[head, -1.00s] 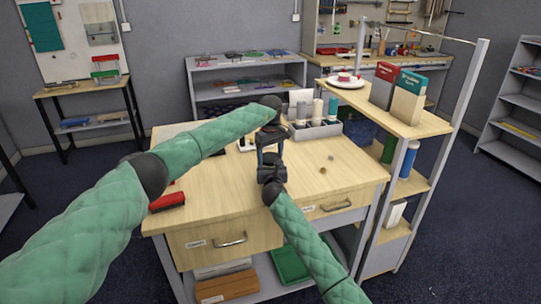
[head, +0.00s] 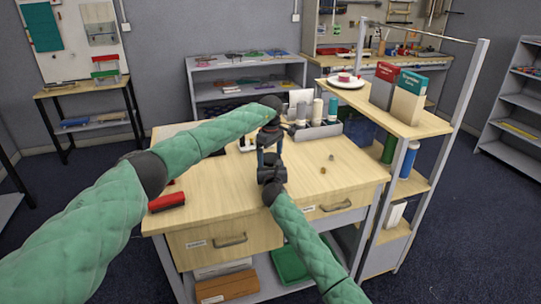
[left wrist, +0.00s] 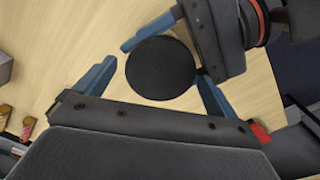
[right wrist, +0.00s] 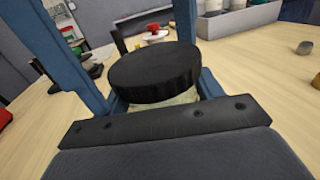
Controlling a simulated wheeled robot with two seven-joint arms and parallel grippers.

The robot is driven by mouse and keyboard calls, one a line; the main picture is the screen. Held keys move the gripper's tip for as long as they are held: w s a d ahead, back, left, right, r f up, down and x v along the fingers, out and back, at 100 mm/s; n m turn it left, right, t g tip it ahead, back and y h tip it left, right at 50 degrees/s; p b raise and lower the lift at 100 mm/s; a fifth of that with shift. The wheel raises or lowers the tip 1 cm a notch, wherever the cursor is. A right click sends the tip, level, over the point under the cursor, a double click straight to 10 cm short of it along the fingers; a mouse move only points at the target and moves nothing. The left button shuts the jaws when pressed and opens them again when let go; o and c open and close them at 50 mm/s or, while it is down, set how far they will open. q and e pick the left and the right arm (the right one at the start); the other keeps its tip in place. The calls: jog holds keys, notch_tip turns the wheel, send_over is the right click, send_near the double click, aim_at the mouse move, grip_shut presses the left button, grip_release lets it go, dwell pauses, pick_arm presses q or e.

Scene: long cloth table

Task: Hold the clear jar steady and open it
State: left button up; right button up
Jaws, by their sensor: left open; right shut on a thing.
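The jar has a round black lid (right wrist: 155,72), with a pale strip of its body (right wrist: 182,97) showing below in the right wrist view. The lid (left wrist: 160,68) is seen from above in the left wrist view. My right gripper (right wrist: 163,98) is shut on the jar's body below the lid. My left gripper (left wrist: 158,70) is open, its blue fingers on either side of the lid, with a gap visible on the left. In the head view my left gripper (head: 269,150) is above my right gripper (head: 270,168), and they hide the jar.
Two small knob-like pieces (head: 323,170) lie on the table to the right. A grey caddy with bottles (head: 318,132) stands behind. A red object (head: 167,202) lies at the front left. A shelf (head: 415,125) with books borders the right side. The table's front right is clear.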

pick_arm(q)
jog(key=shift+r, duration=2.25)
jog(key=shift+c, duration=0.5)
jog(key=shift+r+m, duration=1.1)
jog(key=shift+r, duration=0.5)
jog(key=shift+f, duration=3.9)
jog(key=c, duration=1)
jog(key=shift+n, duration=1.6)
jog(key=shift+c, duration=0.2)
jog(key=o, duration=1.1)
jog(key=shift+c, duration=0.2)
